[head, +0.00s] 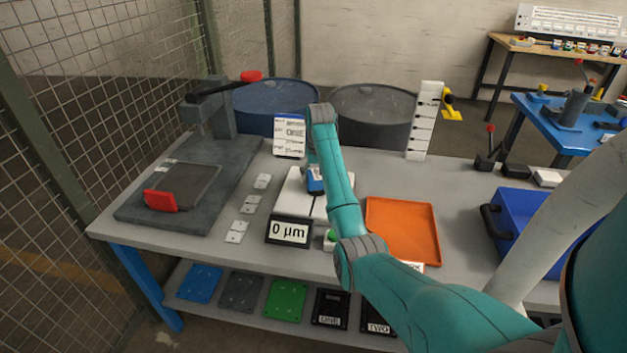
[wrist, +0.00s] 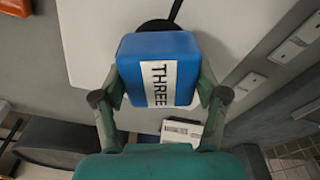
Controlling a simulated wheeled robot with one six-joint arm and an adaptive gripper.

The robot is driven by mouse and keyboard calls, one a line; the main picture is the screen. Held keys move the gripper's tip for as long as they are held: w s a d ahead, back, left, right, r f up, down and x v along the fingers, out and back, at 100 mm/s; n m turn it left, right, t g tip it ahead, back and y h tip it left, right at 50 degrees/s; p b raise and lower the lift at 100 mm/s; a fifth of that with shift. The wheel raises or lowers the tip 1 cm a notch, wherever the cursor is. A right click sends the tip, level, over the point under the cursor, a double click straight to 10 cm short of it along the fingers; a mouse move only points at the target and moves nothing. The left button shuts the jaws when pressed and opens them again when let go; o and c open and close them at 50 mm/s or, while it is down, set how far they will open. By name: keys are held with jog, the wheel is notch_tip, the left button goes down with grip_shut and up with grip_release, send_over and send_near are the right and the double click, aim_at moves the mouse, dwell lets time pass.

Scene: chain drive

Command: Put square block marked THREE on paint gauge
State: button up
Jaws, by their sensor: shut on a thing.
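The blue square block marked THREE (wrist: 158,68) is between the fingers of my gripper (wrist: 163,97), which is shut on it. Its white label faces the wrist camera. In the head view, part of the block (head: 315,183) shows beside my arm, over the white plate of the paint gauge. The paint gauge (head: 289,231) has a display reading 0 µm. Its pale plate (wrist: 95,35) lies beyond the block in the wrist view, with a dark round part and a cable. My arm hides part of the gauge. Whether the block touches the plate I cannot tell.
An orange tray (head: 402,229) is right of the gauge and a blue case (head: 525,225) farther right. Small white plates (head: 248,205) lie left of it, beside a grey press (head: 185,175) with a red handle. A white sign (head: 289,135) stands behind.

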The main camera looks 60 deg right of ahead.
jog(key=shift+f, duration=0.95)
jog(key=shift+f, duration=0.15)
jog(key=o, duration=1.5)
